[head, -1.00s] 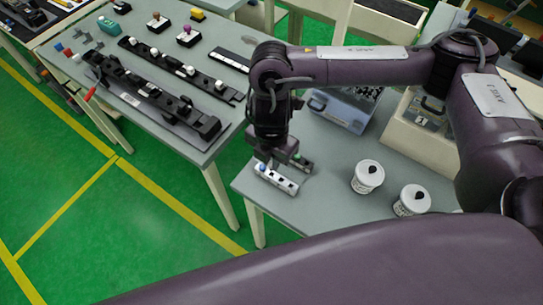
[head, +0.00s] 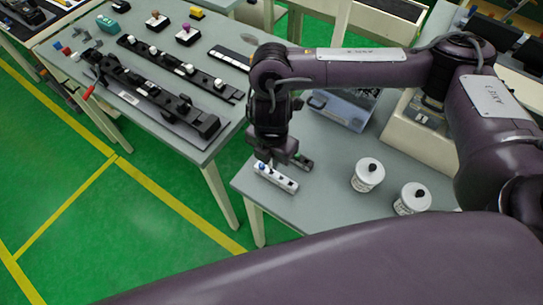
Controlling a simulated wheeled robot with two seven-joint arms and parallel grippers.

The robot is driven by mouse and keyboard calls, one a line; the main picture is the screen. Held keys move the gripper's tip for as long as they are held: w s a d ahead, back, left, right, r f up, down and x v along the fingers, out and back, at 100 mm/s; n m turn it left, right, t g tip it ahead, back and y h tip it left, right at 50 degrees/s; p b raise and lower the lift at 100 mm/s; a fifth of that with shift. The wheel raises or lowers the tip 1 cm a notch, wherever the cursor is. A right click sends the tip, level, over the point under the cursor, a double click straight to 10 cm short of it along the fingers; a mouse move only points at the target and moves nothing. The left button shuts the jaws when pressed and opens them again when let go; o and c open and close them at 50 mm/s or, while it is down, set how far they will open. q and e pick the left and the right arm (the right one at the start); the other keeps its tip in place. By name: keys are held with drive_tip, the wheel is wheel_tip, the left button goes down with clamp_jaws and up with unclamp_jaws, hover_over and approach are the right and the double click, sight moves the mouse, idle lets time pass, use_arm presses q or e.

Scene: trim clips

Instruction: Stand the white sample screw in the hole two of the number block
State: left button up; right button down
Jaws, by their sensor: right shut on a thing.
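The number block, a small pale bar (head: 283,182) with dark marks on top, lies near the front left corner of the near table. My right gripper (head: 268,163) points down just over the left end of this bar. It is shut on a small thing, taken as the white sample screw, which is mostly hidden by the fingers. A small dark blue spot shows at the bar's left end. I cannot tell which hole the screw is over, or whether it touches the block. My left gripper is not in view.
A dark strip (head: 303,162) lies just behind the block. Two white tubs (head: 367,175) with dark knobs stand to the right. A clear case (head: 342,108) stands behind. Another table (head: 120,97) at left carries black rails and several knobbed blocks.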

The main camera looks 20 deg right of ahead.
drive_tip(key=shift+f+b, duration=1.15)
drive_tip(key=shift+f, duration=0.6)
drive_tip(key=c, duration=1.3)
unclamp_jaws()
drive_tip(key=shift+c, duration=0.2)
drive_tip(key=shift+r, duration=0.1)
wheel_tip(320, 180, up, 6)
drive_tip(key=shift+r+p, duration=0.2)
drive_tip(key=shift+p, duration=0.1)
drive_tip(key=shift+s+d+r, duration=0.1)
drive_tip(key=shift+d+r, duration=0.05)
drive_tip(key=shift+r, duration=0.5)
